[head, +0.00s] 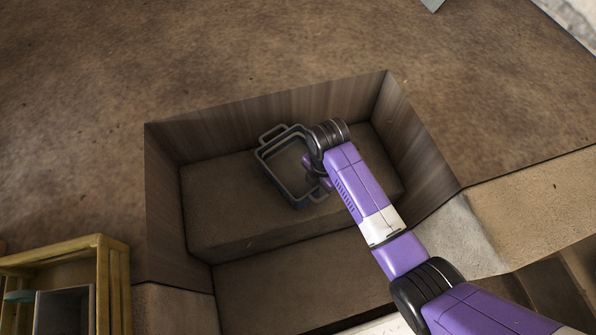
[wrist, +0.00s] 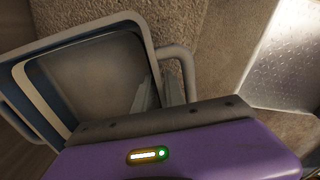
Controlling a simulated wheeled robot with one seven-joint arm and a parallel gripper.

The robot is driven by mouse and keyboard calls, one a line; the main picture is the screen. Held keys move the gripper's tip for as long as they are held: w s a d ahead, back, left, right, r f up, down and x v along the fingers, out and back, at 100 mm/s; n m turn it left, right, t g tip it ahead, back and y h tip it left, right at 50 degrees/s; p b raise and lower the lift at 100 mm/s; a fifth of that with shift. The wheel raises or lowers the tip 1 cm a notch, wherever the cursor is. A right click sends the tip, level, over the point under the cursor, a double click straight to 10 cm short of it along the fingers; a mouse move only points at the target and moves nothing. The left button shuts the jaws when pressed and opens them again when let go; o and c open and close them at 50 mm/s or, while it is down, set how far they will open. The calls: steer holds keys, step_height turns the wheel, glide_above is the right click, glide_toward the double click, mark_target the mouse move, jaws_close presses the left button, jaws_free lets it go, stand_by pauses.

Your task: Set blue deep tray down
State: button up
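The blue deep tray (head: 273,179) has a grey rim and a loop handle at its far end. In the head view it is in the upper part of a brown, walled recess, over a raised step. I cannot tell whether its base touches the step. My gripper (head: 319,179) is at the tray's right side, over the near handle. In the wrist view the tray (wrist: 75,32) fills the left, and its handle (wrist: 186,66) runs behind my gripper's dark edge.
The recess walls (head: 165,210) rise around the tray on the left, back and right. A lower floor (head: 290,285) lies in front of the step. A yellow wooden crate (head: 118,285) stands at the lower left. Bare brown ground lies behind the recess.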

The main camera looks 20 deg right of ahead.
jaws_close()
steer(key=shift+s, duration=0.1)
stand_by(1.2)
